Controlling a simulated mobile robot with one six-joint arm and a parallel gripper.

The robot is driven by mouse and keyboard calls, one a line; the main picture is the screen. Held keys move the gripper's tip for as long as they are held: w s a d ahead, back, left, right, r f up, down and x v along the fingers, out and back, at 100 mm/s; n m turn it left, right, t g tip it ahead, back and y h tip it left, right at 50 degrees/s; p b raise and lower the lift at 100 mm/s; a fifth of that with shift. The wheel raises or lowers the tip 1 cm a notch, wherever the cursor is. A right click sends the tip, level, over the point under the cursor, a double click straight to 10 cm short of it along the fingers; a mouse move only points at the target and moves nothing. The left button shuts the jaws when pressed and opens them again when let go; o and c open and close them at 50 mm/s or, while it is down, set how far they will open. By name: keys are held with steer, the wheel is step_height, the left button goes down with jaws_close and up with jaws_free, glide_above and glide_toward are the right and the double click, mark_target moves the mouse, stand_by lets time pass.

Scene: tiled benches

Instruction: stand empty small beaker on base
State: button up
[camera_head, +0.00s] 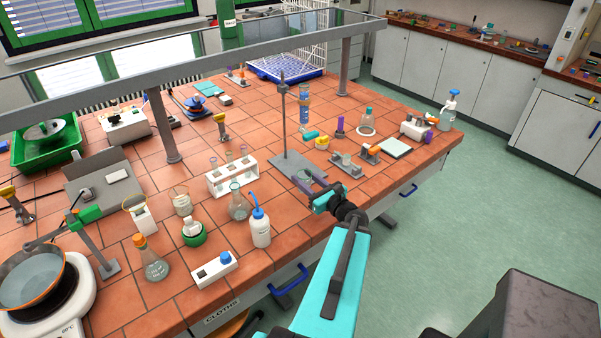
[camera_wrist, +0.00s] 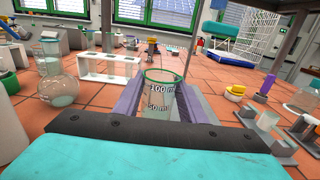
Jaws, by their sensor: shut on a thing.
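A small clear beaker (camera_wrist: 162,88) with a green rim and "100 ml" and "50 ml" marks stands upright between the two purple-grey fingers of my gripper (camera_wrist: 160,108), which is shut on it. It looks empty. In the head view the beaker (camera_head: 304,175) and my gripper (camera_head: 309,184) are at the near edge of the grey base plate (camera_head: 290,160) of the rod stand (camera_head: 283,110). I cannot tell whether the beaker's bottom touches the plate; the fingers and wrist hide it.
A white wash bottle (camera_head: 260,229), a flask (camera_head: 238,206) and a white test-tube rack (camera_head: 232,175) stand left of my gripper. A small grey holder (camera_head: 346,166) and an orange-topped block (camera_head: 370,152) stand to its right. The bench's front edge is close to my gripper.

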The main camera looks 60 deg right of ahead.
mark_target(307, 175)
steer(key=shift+w+a+f+b, duration=0.1)
steer(key=shift+w+b, duration=0.1)
steer(key=shift+b, duration=0.15)
steer(key=shift+w+d+f+b, duration=0.15)
steer(key=shift+d+b, duration=0.05)
steer(key=shift+b, duration=0.9)
steer(key=b, duration=0.4)
steer(key=d+b, duration=0.1)
steer(key=b, duration=0.3)
steer(key=shift+w+d, duration=0.2)
steer(key=shift+w, duration=0.15)
steer(key=b, duration=0.7)
steer(key=shift+w+d+b, duration=0.15)
steer(key=shift+d+b, duration=0.15)
steer(key=shift+b, duration=0.05)
steer(key=shift+w+d, duration=0.15)
steer(key=shift+d, duration=0.1)
steer(key=shift+w+d+f+p, duration=0.15)
steer(key=shift+w+d+p, duration=0.25)
steer(key=shift+w+d, duration=1.05)
steer(key=shift+w+d+f+p, duration=0.3)
steer(key=shift+w+d, duration=0.45)
steer(key=shift+d, duration=1.35)
steer(key=shift+w+d+f+p, duration=0.1)
steer(key=shift+w+d+p, duration=0.35)
steer(key=shift+w+d, duration=1)
steer(key=shift+s+d+f, duration=0.1)
steer(key=shift+s+d, duration=0.25)
steer(key=shift+f+p, duration=0.45)
steer(key=shift+f, duration=1.15)
